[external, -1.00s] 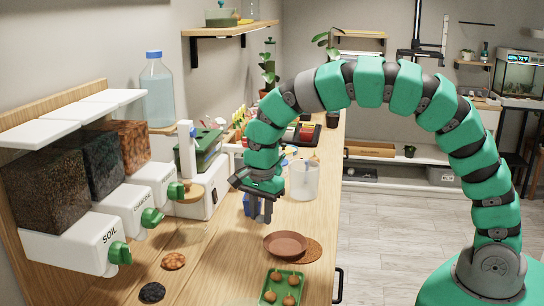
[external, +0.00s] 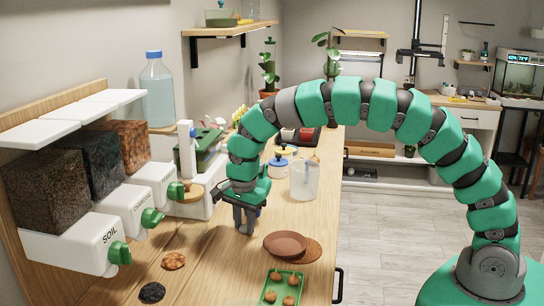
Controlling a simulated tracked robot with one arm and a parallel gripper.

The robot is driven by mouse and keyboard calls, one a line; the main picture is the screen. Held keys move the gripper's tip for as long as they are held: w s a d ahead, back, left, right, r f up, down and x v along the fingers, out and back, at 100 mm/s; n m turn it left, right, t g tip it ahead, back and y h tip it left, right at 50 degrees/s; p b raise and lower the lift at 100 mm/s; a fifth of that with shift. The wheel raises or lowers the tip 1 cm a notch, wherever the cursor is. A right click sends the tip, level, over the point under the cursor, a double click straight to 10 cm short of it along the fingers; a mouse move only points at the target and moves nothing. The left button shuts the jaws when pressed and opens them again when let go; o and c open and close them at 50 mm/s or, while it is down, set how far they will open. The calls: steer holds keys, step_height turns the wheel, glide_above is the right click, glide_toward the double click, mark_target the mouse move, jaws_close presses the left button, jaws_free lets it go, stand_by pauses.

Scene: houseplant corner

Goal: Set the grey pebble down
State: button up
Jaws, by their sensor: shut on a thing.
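My gripper (external: 244,228) points down at the bench, low over its surface, between the dispensers and the brown saucer. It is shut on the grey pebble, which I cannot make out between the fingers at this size. I cannot tell whether the pebble touches the bench. The wooden bench (external: 215,262) is bare just in front of the fingers.
A green tray (external: 269,297) with several bulbs is in front. A clear beaker (external: 303,180) stands behind. Dispensers labelled soil (external: 70,245) and charcoal line the left, near dark (external: 152,292) and orange (external: 174,260) heaps.

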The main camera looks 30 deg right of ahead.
mark_target(245, 226)
steer(key=o, duration=1)
steer(key=shift+f, duration=0.1)
steer(key=shift+c, duration=0.2)
step_height(245, 226, up, 12)
steer(key=shift+p, duration=0.45)
steer(key=shift+d, duration=0.1)
